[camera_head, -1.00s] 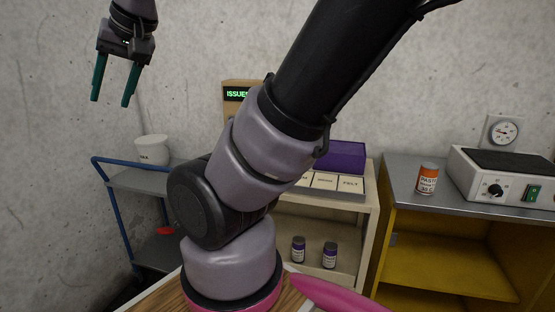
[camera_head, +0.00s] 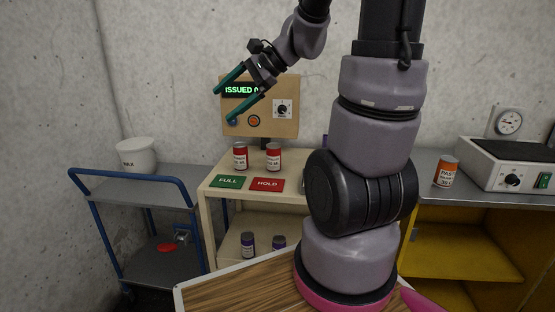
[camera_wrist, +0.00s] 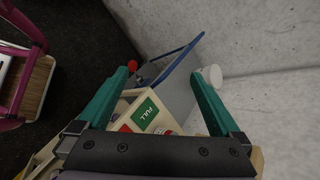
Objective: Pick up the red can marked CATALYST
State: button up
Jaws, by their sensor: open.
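Two red cans with white labels stand upright at the back of the cream bench in the head view, a left one (camera_head: 240,156) and a right one (camera_head: 274,157). Their print is too small to read, so I cannot tell which is marked CATALYST. My gripper (camera_head: 223,106) is open and empty, above and left of the cans in the picture, in front of the panel. In the wrist view my open fingers (camera_wrist: 160,74) have nothing between them that they touch. A small red-and-white patch beside the green card there may be a can; I cannot tell.
A green FULL card (camera_head: 229,182) and red HOLD card (camera_head: 267,185) lie before the cans. A panel reading ISSUED (camera_head: 285,122) rises behind. A blue-railed cart (camera_head: 130,190) with a white bucket (camera_head: 137,155) stands left.

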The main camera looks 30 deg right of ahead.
jog(key=w+d+f+m+t, duration=0.4)
jog(key=w+d+f+m, duration=0.3)
jog(key=w+m, duration=0.3)
jog(key=m+t+h, duration=0.5)
jog(key=m+h, duration=0.2)
jog(key=m, duration=0.3)
send_near(276, 146)
jog(key=w, duration=0.4)
jog(key=w+f, duration=0.1)
jog(key=w, duration=0.1)
jog(key=w+a+f, duration=0.1)
jog(key=w, duration=0.1)
jog(key=shift+f, duration=0.4)
jog(key=shift+a+f+x, duration=0.1)
jog(key=shift+x, duration=1.45)
jog(key=shift+a+f+x, duration=0.1)
jog(key=shift+a+x, duration=0.05)
jog(key=shift+x, duration=1.4)
jog(key=shift+s, duration=0.15)
grip_shut()
